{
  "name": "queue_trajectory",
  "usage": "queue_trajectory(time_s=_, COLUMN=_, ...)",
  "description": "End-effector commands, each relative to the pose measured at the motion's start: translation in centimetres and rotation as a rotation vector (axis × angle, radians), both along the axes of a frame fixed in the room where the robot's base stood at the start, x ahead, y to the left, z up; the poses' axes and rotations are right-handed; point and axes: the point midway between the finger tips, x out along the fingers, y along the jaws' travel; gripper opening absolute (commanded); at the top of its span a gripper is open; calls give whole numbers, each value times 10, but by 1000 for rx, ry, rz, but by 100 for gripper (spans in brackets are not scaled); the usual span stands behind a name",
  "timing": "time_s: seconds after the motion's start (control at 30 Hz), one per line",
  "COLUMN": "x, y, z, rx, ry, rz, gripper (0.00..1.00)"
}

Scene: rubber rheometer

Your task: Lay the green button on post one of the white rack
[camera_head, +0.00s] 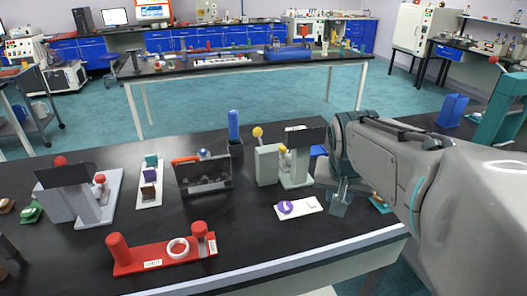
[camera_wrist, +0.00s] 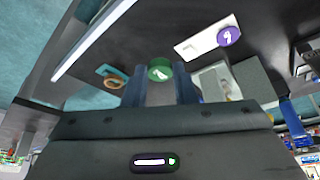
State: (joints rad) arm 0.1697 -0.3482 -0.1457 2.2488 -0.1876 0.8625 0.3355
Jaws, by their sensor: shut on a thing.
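My gripper (camera_wrist: 160,80) is shut on the green button (camera_wrist: 159,70), a round disc with a pale mark on its face, held between the fingertips. In the head view my gripper (camera_head: 343,196) hangs over the right part of the black bench, and I cannot make out the green button there. The white rack (camera_head: 309,205) is a small flat plate just left of my gripper. A purple button (camera_head: 286,207) sits at its left end, and the other end looks bare. The rack (camera_wrist: 196,47) and purple button (camera_wrist: 229,36) also show in the wrist view. Post numbers are not readable.
A grey machine with a yellow knob (camera_head: 265,165) stands behind the rack. A red stand with a white ring (camera_head: 178,248) lies front left. A teal piece with a tan ring (camera_wrist: 112,78) lies near my gripper. Clear bench surrounds the rack's front.

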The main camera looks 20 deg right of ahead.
Motion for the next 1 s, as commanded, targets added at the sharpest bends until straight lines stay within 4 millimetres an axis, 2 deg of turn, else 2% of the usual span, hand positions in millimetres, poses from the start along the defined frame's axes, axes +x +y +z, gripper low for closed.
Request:
queue_trajectory(time_s=0.17, x=13, y=0, z=-8, rx=0, ry=2, rz=1, gripper=4)
queue_trajectory(time_s=0.7, x=104, y=-1, z=-63, rx=0, ry=2, rz=1, gripper=4)
queue_trajectory(time_s=0.93, x=117, y=-1, z=-73, rx=1, ry=1, rz=0, gripper=4)
queue_trajectory(time_s=1.0, x=116, y=-1, z=-82, rx=1, ry=4, rz=0, gripper=4)
